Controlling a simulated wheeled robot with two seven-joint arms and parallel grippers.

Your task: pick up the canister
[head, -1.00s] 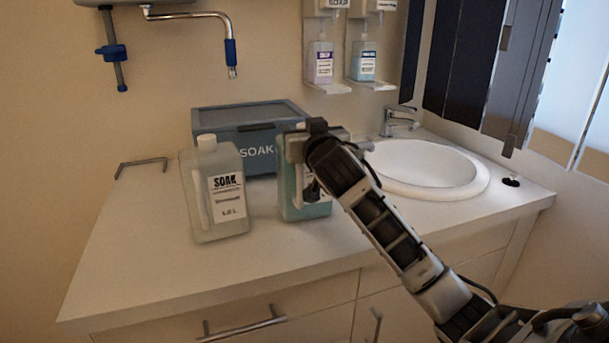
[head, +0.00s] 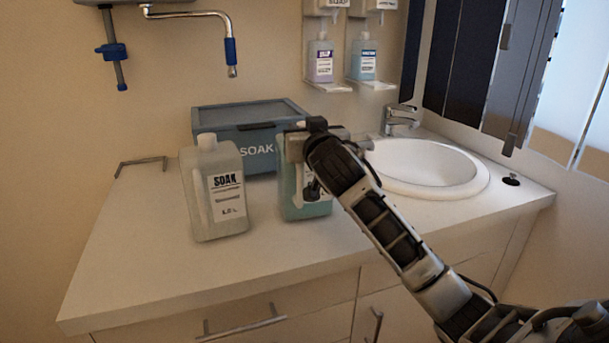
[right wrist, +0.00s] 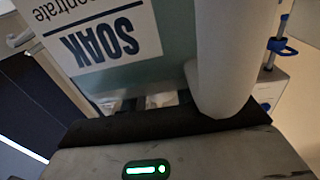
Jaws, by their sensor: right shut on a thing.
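Two canisters stand on the counter. The clear, whitish one (head: 213,215) with a SOAK label stands upright on the left, apart from my arm. The teal one (head: 291,207) stands to its right, partly hidden behind my right gripper (head: 300,150). In the right wrist view the teal canister's SOAK label and body (right wrist: 180,40) fill the upper part, upside down, with its pale handle (right wrist: 222,75) close in front of the gripper. My right gripper is shut on the teal canister near its top; the fingertips are mostly hidden. My left gripper is not in view.
A grey SOAK box (head: 215,122) stands behind the canisters. A white sink (head: 445,172) with a tap (head: 399,118) lies to the right. Two dispenser bottles hang on the wall above. The counter front (head: 150,270) is clear.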

